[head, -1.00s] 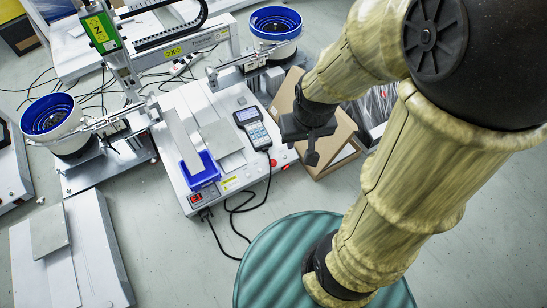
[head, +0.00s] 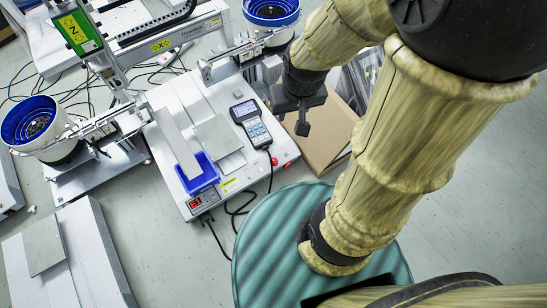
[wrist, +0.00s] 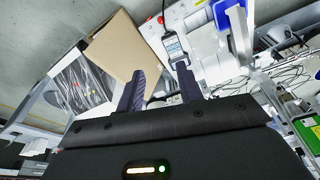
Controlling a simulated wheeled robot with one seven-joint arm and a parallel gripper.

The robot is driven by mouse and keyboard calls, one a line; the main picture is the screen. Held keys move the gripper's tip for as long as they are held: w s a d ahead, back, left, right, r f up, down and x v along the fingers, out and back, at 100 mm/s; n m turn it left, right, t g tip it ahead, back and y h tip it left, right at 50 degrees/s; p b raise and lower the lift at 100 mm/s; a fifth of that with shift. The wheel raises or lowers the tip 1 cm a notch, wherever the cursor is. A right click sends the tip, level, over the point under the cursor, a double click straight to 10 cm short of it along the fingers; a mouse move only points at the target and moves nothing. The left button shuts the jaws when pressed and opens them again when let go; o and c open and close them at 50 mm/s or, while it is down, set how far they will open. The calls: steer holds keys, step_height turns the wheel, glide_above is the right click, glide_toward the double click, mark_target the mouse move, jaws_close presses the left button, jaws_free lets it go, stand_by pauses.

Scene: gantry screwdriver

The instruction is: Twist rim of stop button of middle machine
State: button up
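The middle machine (head: 179,112) is a white bench unit with a blue tray (head: 203,181) at its front. A red button (head: 275,161) shows at its front right corner, with another small red part (head: 288,165) close beside it. I cannot tell which is the stop button, and its rim is too small to make out. My gripper (head: 303,122) hangs to the right of the machine, apart from it, over the cardboard box. In the wrist view my gripper (wrist: 160,85) has its two fingers apart with nothing held between them. A red part (wrist: 160,20) shows beyond the fingers.
A handheld controller (head: 252,124) with a black cable lies on the machine's right side. A cardboard box (head: 324,137) stands right of the machine. Blue bowl feeders (head: 30,122) flank it at left and behind (head: 271,12). Bare floor (head: 160,240) lies in front.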

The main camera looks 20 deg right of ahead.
steer(key=shift+o, duration=2.3)
steer(key=shift+w+f, duration=0.1)
steer(key=n+g+b, duration=0.1)
steer(key=g+b, duration=0.2)
steer(key=b, duration=0.3)
glide_above(274, 161)
steer(key=d, duration=0.1)
step_height(274, 161, down, 37)
steer(key=shift+w+d+y, duration=0.1)
steer(key=shift+d+y, duration=0.15)
steer(key=shift+y, duration=0.15)
steer(key=shift+f, duration=0.1)
steer(key=f+b, duration=0.3)
steer(key=f, duration=0.2)
steer(key=a+f+b, duration=0.1)
steer(key=f+b, duration=0.2)
steer(key=f, duration=0.3)
steer(key=f+b, duration=0.2)
steer(key=f, duration=0.4)
steer(key=shift+a+f+b, duration=0.15)
steer(key=shift+b, duration=0.25)
